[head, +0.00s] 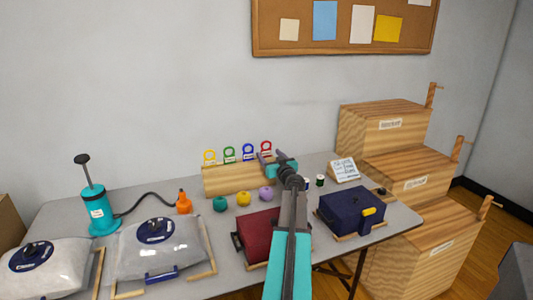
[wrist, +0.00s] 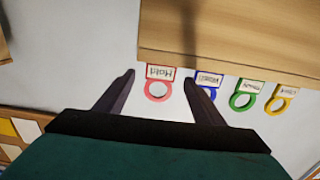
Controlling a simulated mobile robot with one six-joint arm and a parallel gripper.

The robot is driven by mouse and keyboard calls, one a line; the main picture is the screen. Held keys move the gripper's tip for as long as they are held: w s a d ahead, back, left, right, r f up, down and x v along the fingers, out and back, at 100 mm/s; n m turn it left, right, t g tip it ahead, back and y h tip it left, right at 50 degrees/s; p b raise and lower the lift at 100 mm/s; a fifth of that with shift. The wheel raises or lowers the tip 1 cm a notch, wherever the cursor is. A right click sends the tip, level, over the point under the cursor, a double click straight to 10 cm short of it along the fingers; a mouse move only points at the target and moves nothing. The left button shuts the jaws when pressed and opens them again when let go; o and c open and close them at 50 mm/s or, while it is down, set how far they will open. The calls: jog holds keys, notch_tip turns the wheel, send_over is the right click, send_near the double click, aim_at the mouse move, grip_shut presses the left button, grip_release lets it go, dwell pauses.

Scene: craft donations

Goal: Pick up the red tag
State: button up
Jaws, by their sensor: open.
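The red tag (head: 266,147) is a ring with a white label, standing at the right end of the wooden rack (head: 225,181) in the head view. In the wrist view the red tag (wrist: 158,97) appears upside down between the fingers. My gripper (head: 268,157) is open at the rack's right end. In the wrist view my gripper (wrist: 159,80) has a finger on each side of the red tag, with nothing held. The right finger is close to the blue tag (wrist: 208,90) and overlaps part of it.
A green tag (wrist: 245,95) and a yellow tag (wrist: 281,98) stand farther along the rack. Yarn balls, including a purple one (head: 266,193), lie before the rack. A dark red bag (head: 258,232) and a navy bag (head: 345,208) sit on the table near my arm.

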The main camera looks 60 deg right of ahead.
aim_at(266, 151)
jog(key=shift+p+x, duration=0.75)
jog(key=shift+x, duration=1.55)
jog(key=c, duration=1.1)
jog(key=shift+r, duration=0.15)
jog(key=shift+r, duration=0.8)
jog(key=shift+r+b, duration=0.4)
jog(key=shift+r, duration=0.5)
jog(key=s+a+b, duration=0.1)
jog(key=s+a, duration=0.3)
jog(key=a, duration=0.2)
jog(key=s+a+r+b, duration=0.1)
jog(key=s+a+b, duration=0.1)
jog(key=s+a, duration=0.2)
jog(key=a, duration=0.3)
jog(key=shift+s+a, duration=0.2)
jog(key=shift+a, duration=0.1)
jog(key=shift+r, duration=0.15)
